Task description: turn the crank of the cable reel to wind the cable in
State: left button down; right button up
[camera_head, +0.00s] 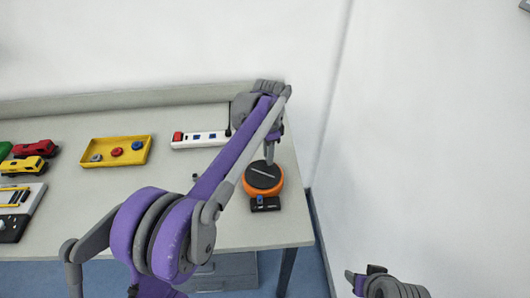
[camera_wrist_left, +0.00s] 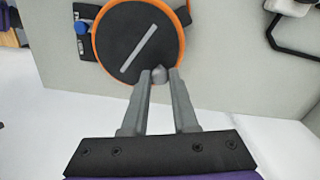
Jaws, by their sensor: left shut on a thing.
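The cable reel (camera_head: 262,181) is a round drum with an orange rim and a black top, near the table's right edge. In the left wrist view the reel (camera_wrist_left: 115,35) fills the upper middle, with a pale straight bar across its black face. My left gripper (camera_head: 269,161) reaches down to the far side of the reel. In the left wrist view its fingers (camera_wrist_left: 160,76) are shut on a small grey crank knob (camera_wrist_left: 159,72) near the rim. The cable is not clearly visible. My right gripper (camera_head: 363,280) is at the lower right, away from the table, its jaws unclear.
A black block with a blue part (camera_head: 265,204) sits at the reel's near side. A white power strip (camera_head: 200,139), a yellow tray (camera_head: 94,161) with small round parts, and red and yellow toy vehicles (camera_head: 25,165) stand to the left. A wall is close on the right.

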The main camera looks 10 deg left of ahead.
pick_arm(q)
jog(key=shift+s+d+m, duration=0.15)
jog(key=shift+d+m, duration=0.2)
jog(key=shift+m, duration=0.65)
jog(key=shift+s+d+m, duration=0.1)
jog(key=shift+d+m, duration=0.2)
jog(key=shift+m, duration=0.7)
jog(key=c, duration=0.7)
grip_release()
notch_tip(320, 180, up, 11)
jog(key=shift+f+p, duration=0.1)
jog(key=shift+p, duration=0.45)
